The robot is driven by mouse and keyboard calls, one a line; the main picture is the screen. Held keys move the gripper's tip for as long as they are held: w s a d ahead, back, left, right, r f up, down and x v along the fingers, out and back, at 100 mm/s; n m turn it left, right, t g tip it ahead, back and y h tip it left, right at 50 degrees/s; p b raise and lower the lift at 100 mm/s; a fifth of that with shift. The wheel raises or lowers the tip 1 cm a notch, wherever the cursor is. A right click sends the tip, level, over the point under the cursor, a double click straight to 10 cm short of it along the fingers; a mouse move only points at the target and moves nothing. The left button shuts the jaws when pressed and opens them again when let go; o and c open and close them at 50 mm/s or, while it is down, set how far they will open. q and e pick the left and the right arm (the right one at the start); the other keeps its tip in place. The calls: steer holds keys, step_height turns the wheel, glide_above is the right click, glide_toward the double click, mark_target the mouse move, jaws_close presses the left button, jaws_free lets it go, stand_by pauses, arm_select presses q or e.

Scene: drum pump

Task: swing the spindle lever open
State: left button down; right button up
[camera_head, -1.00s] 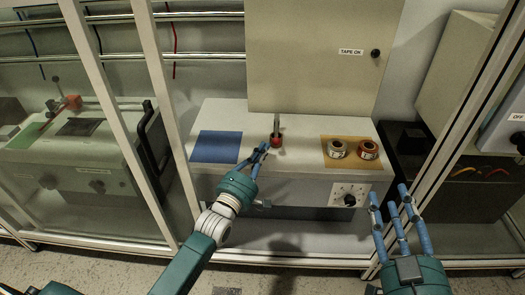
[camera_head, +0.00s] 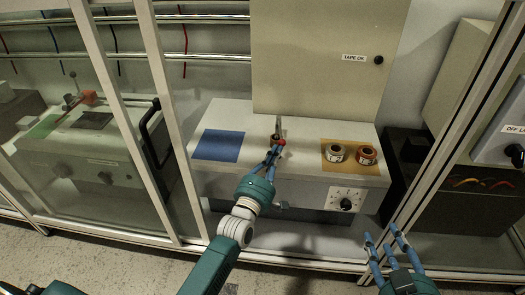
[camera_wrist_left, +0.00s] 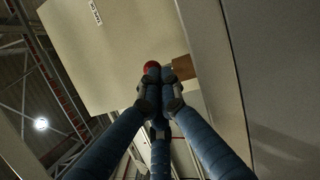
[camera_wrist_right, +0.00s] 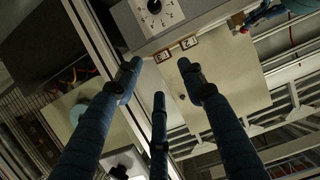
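The spindle lever (camera_head: 279,126) shows as a thin grey upright piece with a red part (camera_head: 281,141) at its lower end, on top of the pale machine, between a blue mat and a tan mat. My left gripper (camera_head: 274,153) is at the red part, its fingers drawn together. In the left wrist view a red knob (camera_wrist_left: 152,66) shows just beyond the fingertips, which partly cover it. I cannot tell whether the fingers touch or hold it. My right gripper (camera_head: 383,238) is open and empty, low in front of the cabinet frame.
The blue mat (camera_head: 218,146) is bare. A dial (camera_head: 346,203) is on the machine's front. A tall panel (camera_head: 315,60) rises behind. Frame posts (camera_head: 172,100) stand at either side.

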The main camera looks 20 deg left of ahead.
arm_select(q)
steer(key=d, duration=0.1)
steer(key=w+d, duration=0.1)
steer(key=d, duration=0.1)
steer(key=shift+w+d, duration=0.1)
steer(key=shift+d, duration=0.15)
steer(key=shift+w+d, duration=0.35)
steer(key=shift+d, duration=0.25)
steer(key=shift+w+d, duration=0.3)
steer(key=shift+d, duration=0.25)
steer(key=shift+w+d, duration=0.6)
steer(key=shift+d, duration=0.1)
arm_select(e)
steer(key=shift+s+d+f+g, duration=0.15)
steer(key=shift+s+f+g, duration=0.05)
steer(key=shift+f, duration=0.25)
steer(key=shift+s+d+f+g, duration=0.1)
steer(key=shift+s+f+g, duration=0.1)
steer(key=shift+f, duration=0.2)
steer(key=shift+r, duration=0.15)
arm_select(q)
steer(key=shift+s+f, duration=0.1)
steer(key=shift+s, duration=0.25)
steer(key=s+a+f, duration=0.1)
steer(key=s, duration=1)
steer(key=shift+f, duration=0.2)
steer(key=shift+s, duration=0.1)
